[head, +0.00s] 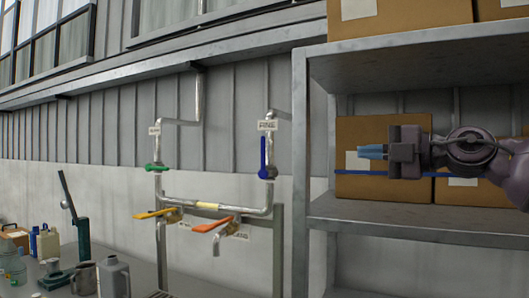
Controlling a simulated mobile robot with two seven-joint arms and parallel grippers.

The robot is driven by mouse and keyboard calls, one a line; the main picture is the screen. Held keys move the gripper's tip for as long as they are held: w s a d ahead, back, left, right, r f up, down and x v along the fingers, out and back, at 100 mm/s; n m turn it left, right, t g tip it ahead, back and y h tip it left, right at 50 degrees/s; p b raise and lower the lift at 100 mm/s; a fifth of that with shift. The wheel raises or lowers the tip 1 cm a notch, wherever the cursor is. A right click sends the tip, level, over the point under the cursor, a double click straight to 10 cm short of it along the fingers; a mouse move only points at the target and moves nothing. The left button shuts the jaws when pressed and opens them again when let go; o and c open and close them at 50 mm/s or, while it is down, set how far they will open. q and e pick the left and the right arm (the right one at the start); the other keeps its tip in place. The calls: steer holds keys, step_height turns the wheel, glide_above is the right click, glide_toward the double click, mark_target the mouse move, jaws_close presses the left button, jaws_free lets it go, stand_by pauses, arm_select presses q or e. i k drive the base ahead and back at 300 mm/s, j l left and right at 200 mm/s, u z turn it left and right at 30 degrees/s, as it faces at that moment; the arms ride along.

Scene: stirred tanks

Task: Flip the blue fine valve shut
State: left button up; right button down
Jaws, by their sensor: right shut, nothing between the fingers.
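The blue fine valve (264,157) is on the right vertical pipe, under a white label (267,125) that reads FINE. Its blue handle stands upright, along the pipe. My right gripper (361,152) comes in from the right, in front of the shelf, with its blue fingertips pointing left. It is shut and empty, apart from the valve and to the right of it in the picture. The shelf's upright post shows between them. My left gripper is not in view.
A green valve (154,168) is on the left pipe, its handle crosswise. Yellow (154,213) and orange (212,224) handles sit lower. A metal shelf (301,180) with cardboard boxes (375,185) stands right. Bottles and a grey jug (114,277) crowd the bench at lower left.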

mark_target(263, 154)
steer(key=i+j, duration=0.35)
steer(key=i+j+u, duration=0.1)
steer(key=i+j, duration=0.3)
steer(key=i, duration=0.2)
